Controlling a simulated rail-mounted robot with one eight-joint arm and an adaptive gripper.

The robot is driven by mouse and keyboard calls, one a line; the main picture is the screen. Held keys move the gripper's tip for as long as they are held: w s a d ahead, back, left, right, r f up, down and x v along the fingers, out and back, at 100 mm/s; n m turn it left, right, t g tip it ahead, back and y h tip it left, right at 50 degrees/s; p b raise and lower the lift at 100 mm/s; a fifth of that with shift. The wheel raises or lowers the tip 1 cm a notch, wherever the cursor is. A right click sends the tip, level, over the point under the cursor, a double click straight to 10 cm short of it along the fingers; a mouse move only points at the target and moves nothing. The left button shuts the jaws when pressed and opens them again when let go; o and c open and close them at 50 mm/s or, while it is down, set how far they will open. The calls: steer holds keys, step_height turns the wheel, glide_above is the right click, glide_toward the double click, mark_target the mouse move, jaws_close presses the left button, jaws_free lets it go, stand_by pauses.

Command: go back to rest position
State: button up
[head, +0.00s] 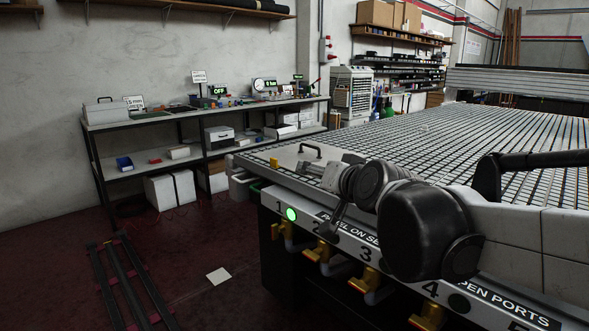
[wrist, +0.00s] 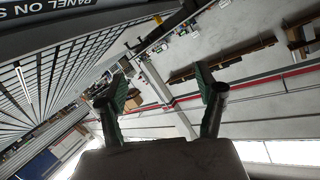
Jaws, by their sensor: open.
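My gripper (wrist: 162,88) is open and empty in the wrist view, with its two fingers spread apart and a gap between them. In the head view my arm reaches in from the right along the table's front edge, and its end lies near the table's near left corner. The grid table (head: 420,140) has a slatted top with dark lines. A pale flat panel (head: 283,163) with a dark handle (head: 310,151) lies at that corner, partly hidden by my arm. I cannot tell whether my gripper touches the panel.
Yellow-handled valves (head: 318,251) line the table's front below a lit green lamp (head: 291,214). A workbench (head: 200,113) with small items stands along the left wall. Dark rails (head: 125,280) and a paper sheet (head: 218,276) lie on the red floor, which is otherwise mostly clear.

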steer(key=s+d+f+g+h, duration=0.2)
steer(key=s+d+f, duration=0.35)
steer(key=s, duration=0.35)
steer(key=s+d+f+n+g+h, duration=0.1)
steer(key=s+d+f+g, duration=0.25)
steer(key=s+f, duration=0.45)
steer(key=s+d+f+g+h, duration=0.2)
steer(key=s+d+f, duration=0.3)
steer(key=s, duration=0.5)
step_height(320, 180, up, 17)
steer(key=p, duration=1.7)
steer(key=shift+w, duration=0.4)
steer(key=shift+f+t, duration=0.1)
steer(key=shift+t, duration=0.15)
